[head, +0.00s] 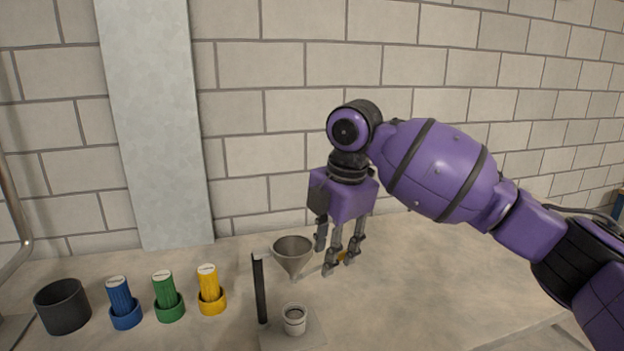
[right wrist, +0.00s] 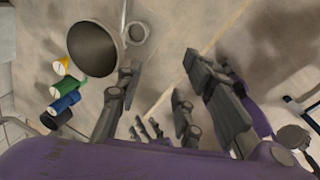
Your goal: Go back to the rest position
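My right gripper (head: 338,265) hangs with its fingers pointing down, just right of a grey funnel (head: 293,252). In the right wrist view its fingers (right wrist: 165,85) stand apart with nothing between them, and the funnel's wide mouth (right wrist: 95,48) is close beside them, to the left. The funnel sits on a black upright stand (head: 260,290), above a small light cup (head: 294,320).
A black cup (head: 62,306) and blue (head: 121,303), green (head: 166,297) and yellow (head: 210,290) cylinders in matching ring holders stand at the left of the sandy table (head: 440,280). The table right of my right gripper is clear. A block wall (head: 270,60) stands behind.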

